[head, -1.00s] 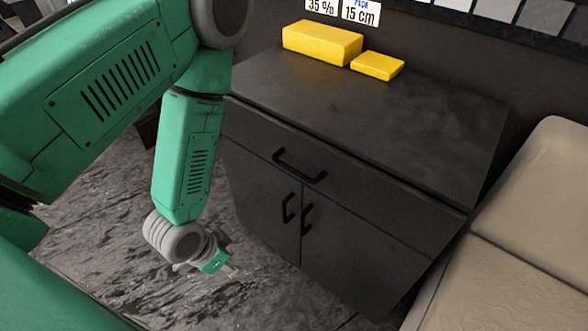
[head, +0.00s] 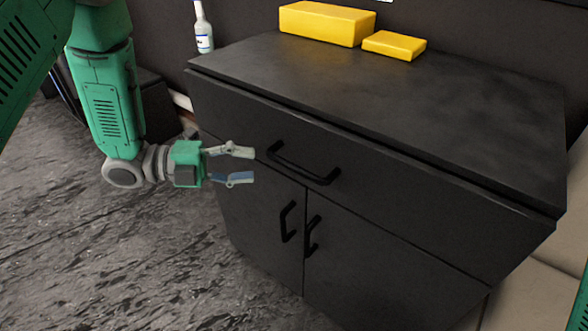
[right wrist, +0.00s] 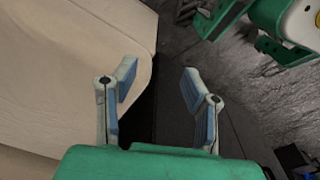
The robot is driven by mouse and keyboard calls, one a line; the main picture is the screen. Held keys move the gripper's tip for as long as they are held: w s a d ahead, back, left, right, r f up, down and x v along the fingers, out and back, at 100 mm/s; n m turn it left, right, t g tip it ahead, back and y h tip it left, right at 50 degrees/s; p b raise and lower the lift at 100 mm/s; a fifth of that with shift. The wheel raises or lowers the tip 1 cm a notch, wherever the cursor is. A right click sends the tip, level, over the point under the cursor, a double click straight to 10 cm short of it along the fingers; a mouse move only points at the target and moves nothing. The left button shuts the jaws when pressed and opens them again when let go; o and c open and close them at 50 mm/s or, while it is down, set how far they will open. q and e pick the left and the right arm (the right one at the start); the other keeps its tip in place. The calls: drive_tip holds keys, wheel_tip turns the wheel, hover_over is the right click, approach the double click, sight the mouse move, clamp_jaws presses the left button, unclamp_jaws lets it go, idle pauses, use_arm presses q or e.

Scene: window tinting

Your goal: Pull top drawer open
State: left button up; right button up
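The black cabinet has a wide top drawer (head: 380,185) with a black bar handle (head: 303,165). The drawer front looks flush with the cabinet. My left gripper (head: 242,165) is open and empty, its fingers pointing right, just left of the drawer handle and apart from it in the picture. My right gripper (right wrist: 158,90) shows in the right wrist view, open with nothing between its fingers. A dark surface, likely the cabinet, lies beyond it.
Two double-door handles (head: 288,222) sit below the drawer. On the cabinet top are a large yellow block (head: 325,24), a smaller yellow block (head: 394,45) and bare space. A white bottle (head: 203,28) stands behind the left corner. A beige seat (right wrist: 70,60) is beside the cabinet.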

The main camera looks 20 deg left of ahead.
sight(288, 164)
use_arm(q)
drive_tip(key=b+x, duration=0.2)
drive_tip(key=x, duration=0.6)
drive_tip(key=shift+w+d+f, duration=0.15)
drive_tip(key=shift+w+f, duration=0.1)
drive_tip(key=shift+w+d, duration=0.15)
drive_tip(key=shift+d, duration=0.4)
drive_tip(key=shift+a, duration=0.3)
drive_tip(key=shift+c, duration=0.3)
drive_tip(key=shift+a, duration=0.1)
clamp_jaws()
